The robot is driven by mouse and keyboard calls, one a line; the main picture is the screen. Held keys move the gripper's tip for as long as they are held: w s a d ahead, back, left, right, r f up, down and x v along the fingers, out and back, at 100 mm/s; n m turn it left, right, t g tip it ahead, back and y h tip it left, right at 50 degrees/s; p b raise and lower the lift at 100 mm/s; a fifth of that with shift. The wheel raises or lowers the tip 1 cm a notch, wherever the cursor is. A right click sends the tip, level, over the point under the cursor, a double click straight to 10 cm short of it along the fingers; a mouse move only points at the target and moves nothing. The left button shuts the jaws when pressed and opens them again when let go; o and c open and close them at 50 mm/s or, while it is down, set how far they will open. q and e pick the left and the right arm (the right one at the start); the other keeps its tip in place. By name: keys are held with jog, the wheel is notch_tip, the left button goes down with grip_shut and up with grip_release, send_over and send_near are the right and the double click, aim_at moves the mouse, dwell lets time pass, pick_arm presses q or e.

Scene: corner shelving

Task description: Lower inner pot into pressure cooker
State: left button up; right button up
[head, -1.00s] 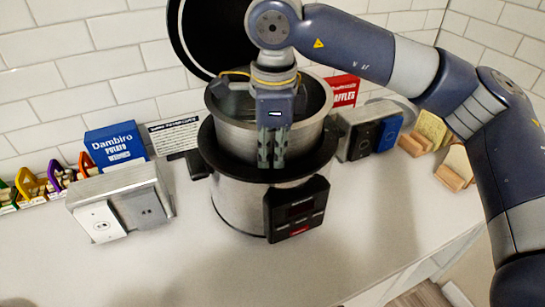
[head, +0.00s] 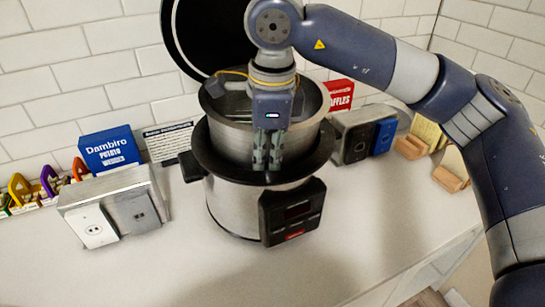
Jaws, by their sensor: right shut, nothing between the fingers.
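The pressure cooker (head: 228,203) is a silver body with a black rim and a black control panel, standing on the white counter with its black lid raised behind it. The silver inner pot (head: 232,142) sits in the cooker's mouth, with much of its wall still showing above the black rim. My right gripper (head: 267,165) points down at the front of the pot, its fingers shut with nothing between them. The fingertips are near the black rim; whether they touch the pot or rim I cannot tell. My left gripper is not in view.
A metal box with outlet plates (head: 130,212) stands left of the cooker, with a blue Dambiro box (head: 110,150) behind it. A grey box with a dark front (head: 358,143) stands close on the right. The front counter is clear.

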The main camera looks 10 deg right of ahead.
aim_at(268, 172)
jog(key=shift+o, duration=1.3)
jog(key=shift+g, duration=0.5)
jog(key=f, duration=0.2)
jog(key=s+f, duration=0.1)
jog(key=f, duration=0.1)
jog(key=shift+s+a+f, duration=0.1)
jog(key=shift+f, duration=0.25)
jog(key=shift+r, duration=0.1)
jog(key=shift+o, duration=0.9)
jog(key=r, duration=0.2)
jog(key=w+r, duration=0.1)
jog(key=r, duration=0.1)
jog(key=w+r, duration=0.1)
jog(key=r, duration=0.2)
jog(key=shift+a+r, duration=0.1)
jog(key=shift+a, duration=0.15)
pick_arm(q)
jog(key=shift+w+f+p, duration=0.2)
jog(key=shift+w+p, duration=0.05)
jog(key=shift+p, duration=0.05)
pick_arm(e)
notch_tip(268, 172, up, 9)
jog(key=s+d+t, duration=0.1)
jog(key=s, duration=0.1)
jog(key=shift+s+r, duration=0.15)
jog(key=shift+s, duration=0.05)
jog(key=shift+w+d, duration=0.1)
jog(key=shift+w, duration=0.05)
